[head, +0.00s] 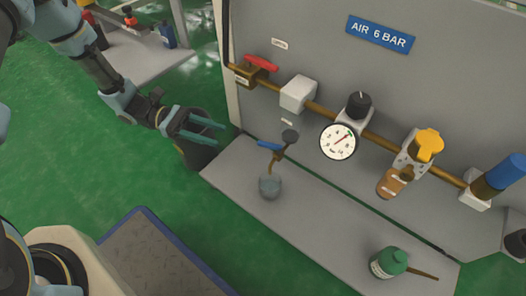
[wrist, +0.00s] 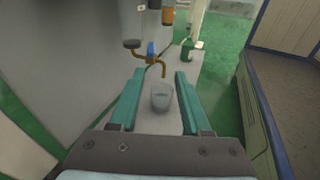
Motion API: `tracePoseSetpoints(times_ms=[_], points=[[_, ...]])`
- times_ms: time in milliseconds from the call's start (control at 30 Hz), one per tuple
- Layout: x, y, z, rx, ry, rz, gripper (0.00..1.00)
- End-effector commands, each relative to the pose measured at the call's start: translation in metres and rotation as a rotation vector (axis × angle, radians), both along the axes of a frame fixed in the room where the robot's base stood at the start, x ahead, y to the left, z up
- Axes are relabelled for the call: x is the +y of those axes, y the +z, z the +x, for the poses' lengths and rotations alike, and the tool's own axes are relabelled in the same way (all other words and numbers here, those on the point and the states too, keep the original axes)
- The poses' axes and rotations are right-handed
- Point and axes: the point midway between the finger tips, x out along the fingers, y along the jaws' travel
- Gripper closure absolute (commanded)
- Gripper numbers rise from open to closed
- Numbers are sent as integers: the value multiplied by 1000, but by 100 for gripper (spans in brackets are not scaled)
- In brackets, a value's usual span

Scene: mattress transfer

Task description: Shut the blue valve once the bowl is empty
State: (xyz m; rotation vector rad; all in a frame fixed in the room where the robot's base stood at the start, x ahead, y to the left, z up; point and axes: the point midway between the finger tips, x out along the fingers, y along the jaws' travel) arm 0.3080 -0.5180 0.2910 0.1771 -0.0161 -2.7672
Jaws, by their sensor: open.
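The blue valve handle (head: 269,146) sits on a small brass tap low in front of the panel, and also shows in the wrist view (wrist: 151,49). A clear grey cup (head: 270,187) stands on the shelf under the spout; it shows between my fingers in the wrist view (wrist: 161,98). An amber-brown bowl (head: 389,184) hangs under the yellow-knobbed unit; I cannot tell its liquid level. My gripper (head: 219,135) is open and empty, to the left of the blue handle and apart from it. Its teal fingers (wrist: 160,72) point toward the tap.
A dark round disc (head: 289,136) is beside the blue handle. The brass pipe carries a red handle (head: 261,63), a gauge (head: 338,141) and a blue cylinder (head: 506,171). A green can (head: 388,262) with a spout stands on the right of the shelf (head: 325,228). The middle shelf is clear.

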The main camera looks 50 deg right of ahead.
Motion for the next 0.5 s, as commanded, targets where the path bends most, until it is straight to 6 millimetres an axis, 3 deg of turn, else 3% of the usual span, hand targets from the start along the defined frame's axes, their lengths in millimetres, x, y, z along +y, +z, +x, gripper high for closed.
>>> tracePoseSetpoints(times_ms=[33, 100, 333, 500], points=[[-10, -14, -8, 48, 2, -2, 52], [-19, -19, -13, 93, 11, -7, 52], [-31, -20, -29, 129, 17, -12, 52], [-41, -21, -57, 129, 14, -12, 52]])
